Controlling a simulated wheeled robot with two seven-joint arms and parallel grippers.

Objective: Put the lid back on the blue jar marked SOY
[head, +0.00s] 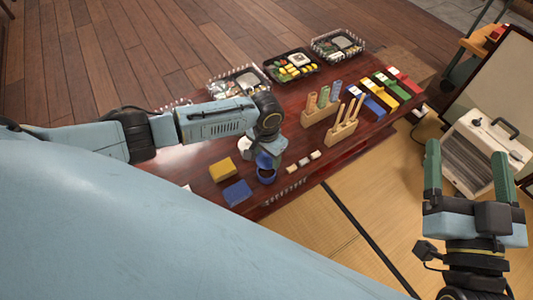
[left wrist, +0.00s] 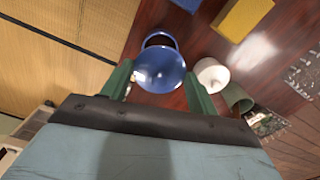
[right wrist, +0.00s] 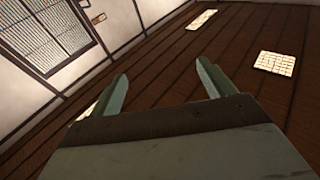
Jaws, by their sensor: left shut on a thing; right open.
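The open blue jar (head: 267,177) stands near the front edge of the dark red table; its dark inside shows in the left wrist view (left wrist: 160,40). No marking can be read on it. A round blue lid (left wrist: 158,69) is between the fingers of my left gripper (left wrist: 158,82), which is shut on it. In the head view the lid (head: 264,160) is just above the jar, slightly tilted; I cannot tell whether they touch. My right gripper (head: 468,170) is open and empty, off the table's right side.
A yellow block (head: 222,169) and a blue block (head: 237,193) lie left of the jar. A white jar (left wrist: 212,74) and a green one (left wrist: 238,98) stand close by. Small pale pieces (head: 304,161), wooden holders (head: 342,133) and food trays (head: 291,66) occupy the table further right and behind.

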